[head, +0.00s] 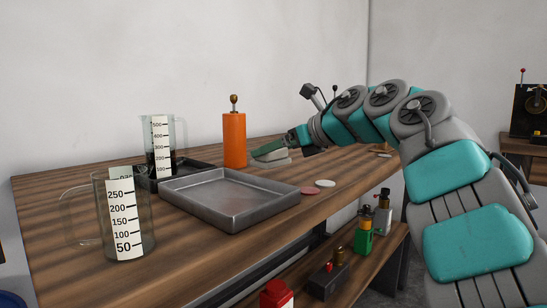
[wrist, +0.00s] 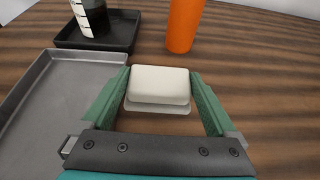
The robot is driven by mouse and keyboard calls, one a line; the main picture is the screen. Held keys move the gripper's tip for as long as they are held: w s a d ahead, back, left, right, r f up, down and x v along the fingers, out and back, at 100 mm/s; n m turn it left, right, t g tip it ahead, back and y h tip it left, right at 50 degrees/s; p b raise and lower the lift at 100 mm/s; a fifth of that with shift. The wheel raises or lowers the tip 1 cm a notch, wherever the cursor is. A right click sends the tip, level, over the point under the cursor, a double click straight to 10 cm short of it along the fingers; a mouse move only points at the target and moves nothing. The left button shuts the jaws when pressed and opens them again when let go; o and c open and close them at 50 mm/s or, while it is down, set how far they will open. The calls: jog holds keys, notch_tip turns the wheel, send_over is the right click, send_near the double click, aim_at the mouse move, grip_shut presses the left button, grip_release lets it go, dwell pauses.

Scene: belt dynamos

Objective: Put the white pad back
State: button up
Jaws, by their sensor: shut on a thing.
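The white pad (wrist: 158,82) is a cream-white, rounded block between the two green fingers of my gripper (wrist: 158,98) in the wrist view. A thinner pale layer shows under its near edge; I cannot tell if it is part of the pad. My gripper is shut on the pad at its left and right sides. In the head view, my gripper (head: 268,151) is low over the wooden table, right of the orange bottle. The pad is partly hidden there, and I cannot tell whether it touches the table.
A grey metal tray (head: 176,178) lies left of my gripper, with a dark tray (wrist: 122,32) behind it. Two measuring jugs (head: 128,240) (head: 160,122) and an orange bottle (head: 234,140) stand nearby. A pink disc (head: 309,190) and a whitish disc (head: 325,183) lie near the front edge.

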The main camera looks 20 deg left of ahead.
aim_at(283, 158)
jog(key=shift+w+a+f+p, duration=0.1)
jog(key=shift+w+a+p, duration=0.25)
jog(key=shift+w, duration=0.3)
jog(key=shift+w+a+p, duration=0.25)
jog(key=shift+w+p, duration=0.05)
jog(key=shift+w, duration=0.35)
jog(key=shift+w+f, duration=0.1)
jog(key=shift+f, duration=0.1)
jog(key=shift+f+b, duration=1)
jog(key=shift+f, duration=0.55)
jog(key=shift+f, duration=0.15)
jog(key=o, duration=1)
